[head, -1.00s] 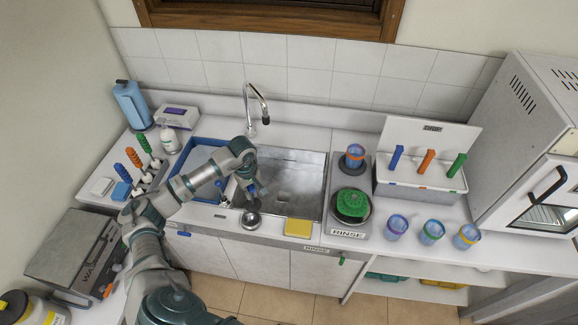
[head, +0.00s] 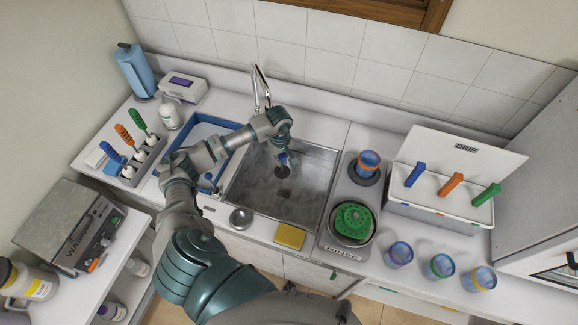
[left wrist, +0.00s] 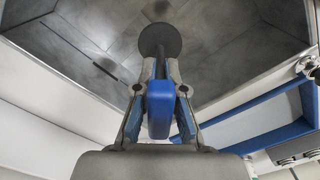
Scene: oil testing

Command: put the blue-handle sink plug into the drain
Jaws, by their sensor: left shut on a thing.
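The sink plug (head: 282,171) has a blue handle and a dark round disc. My left gripper (head: 284,155) is shut on its handle and holds it over the metal sink (head: 312,180), towards the back left of the basin. In the left wrist view, the blue handle (left wrist: 160,108) sits between the fingers and the dark disc (left wrist: 160,40) is beyond the fingertips. A dark spot that looks like the drain (head: 284,193) shows in the sink floor, just in front of the disc in the head view. How high the disc is above the floor is unclear. My right gripper is not in view.
The tap (head: 262,88) stands behind the sink, near my forearm. A blue-rimmed basin (head: 207,130) lies left of the sink. A metal bowl (head: 241,219) and a yellow sponge (head: 290,236) sit at the front edge. The rinse stand (head: 337,238) is on the right.

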